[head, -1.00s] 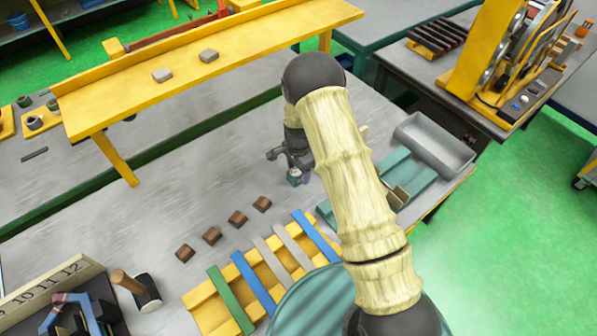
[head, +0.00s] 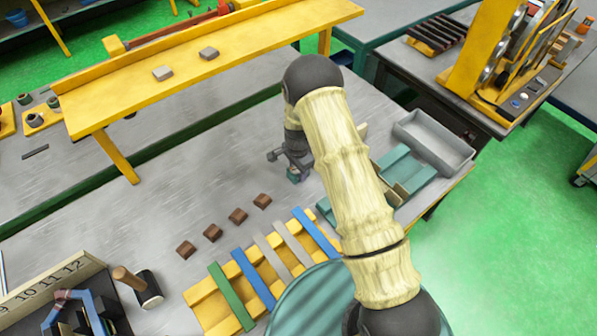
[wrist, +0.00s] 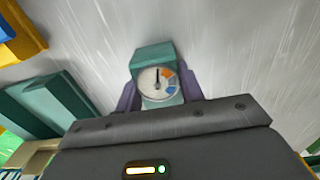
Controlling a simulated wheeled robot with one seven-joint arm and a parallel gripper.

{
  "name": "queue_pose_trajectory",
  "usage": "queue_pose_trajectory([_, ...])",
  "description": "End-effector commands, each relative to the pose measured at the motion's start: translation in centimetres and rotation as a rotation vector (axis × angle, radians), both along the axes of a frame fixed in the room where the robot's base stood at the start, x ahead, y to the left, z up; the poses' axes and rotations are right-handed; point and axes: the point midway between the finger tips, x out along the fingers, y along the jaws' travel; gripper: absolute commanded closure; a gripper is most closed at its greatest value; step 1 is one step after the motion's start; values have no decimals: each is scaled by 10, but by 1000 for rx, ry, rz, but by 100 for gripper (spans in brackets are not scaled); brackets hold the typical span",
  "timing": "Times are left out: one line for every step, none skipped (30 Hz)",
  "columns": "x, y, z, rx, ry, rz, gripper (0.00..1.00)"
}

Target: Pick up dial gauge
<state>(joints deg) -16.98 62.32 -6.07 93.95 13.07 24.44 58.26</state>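The dial gauge (wrist: 157,80) is a small teal block with a round white dial, orange and blue marks and a dark needle. In the wrist view it sits between the two purple fingers of my gripper (wrist: 160,92), with no clear gap on either side. In the head view the gauge (head: 293,175) is a small teal spot under my gripper (head: 296,170), low over the grey table, partly covered by the fingers. My gripper looks shut on it. Whether its underside touches the table is hidden.
Several brown blocks (head: 238,216) lie in a row left of my gripper. A yellow rack with coloured bars (head: 253,280) is in front. Teal trays (head: 405,167) and a grey bin (head: 434,142) stand to the right. A yellow raised shelf (head: 210,68) crosses behind.

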Motion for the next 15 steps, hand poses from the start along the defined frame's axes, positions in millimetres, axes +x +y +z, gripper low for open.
queue_pose_trajectory([0, 0, 0, 1, -1, 0, 85])
queue_pose_trajectory([0, 0, 0, 1, -1, 0, 85])
queue_pose_trajectory([0, 0, 0, 1, -1, 0, 85])
queue_pose_trajectory([0, 0, 0, 1, -1, 0, 85])
queue_pose_trajectory([0, 0, 0, 1, -1, 0, 85])
queue_pose_trajectory([0, 0, 0, 1, -1, 0, 85])
queue_pose_trajectory([0, 0, 1, 1, -1, 0, 85])
queue_pose_trajectory([1, 0, 1, 0, -2, 0, 85])
queue_pose_trajectory([1, 0, 3, 0, -2, 0, 85])
queue_pose_trajectory([1, 0, 4, 0, -2, 0, 85])
queue_pose_trajectory([1, 0, 6, 0, -2, 0, 85])
queue_pose_trajectory([1, 0, 9, 0, -2, 0, 85])
queue_pose_trajectory([1, 0, 12, 0, -2, 0, 85])
queue_pose_trajectory([1, 0, 15, 1, -3, 0, 85])
queue_pose_trajectory([1, 0, 20, 0, -4, 0, 85])
